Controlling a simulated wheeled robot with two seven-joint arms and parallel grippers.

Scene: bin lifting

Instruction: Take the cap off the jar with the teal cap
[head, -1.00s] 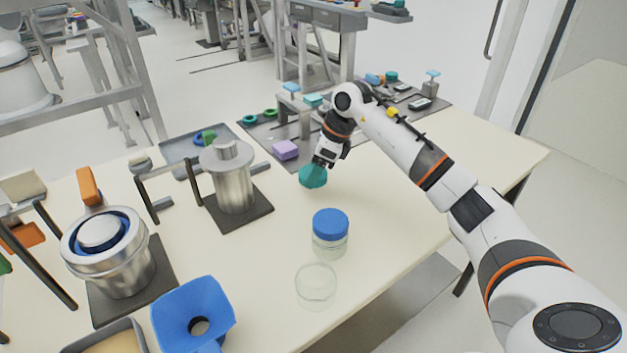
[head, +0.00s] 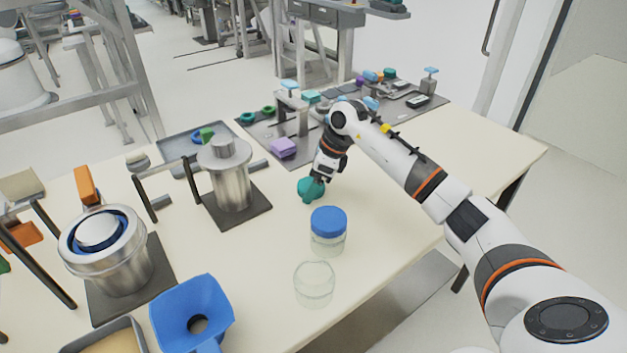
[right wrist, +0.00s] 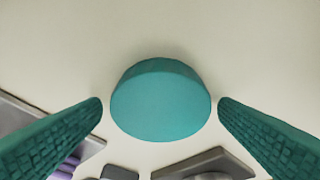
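The teal cap (head: 311,187) is off any jar and appears to rest on the table behind the blue-capped jar. In the right wrist view the cap (right wrist: 160,105) sits between the two teal ribbed fingers of my right gripper (right wrist: 160,103), with a narrow gap on each side. The right gripper is open around it. Its fingers are hard to separate from the cap in the head view. An open clear glass jar (head: 314,290) without a cap stands at the front. My left gripper is not in view.
A jar with a blue cap (head: 329,222) stands between the open jar and the teal cap. A blue funnel (head: 185,310) and metal canisters (head: 232,185) stand to the left. A purple block (head: 283,147) lies behind. The table's right side is clear.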

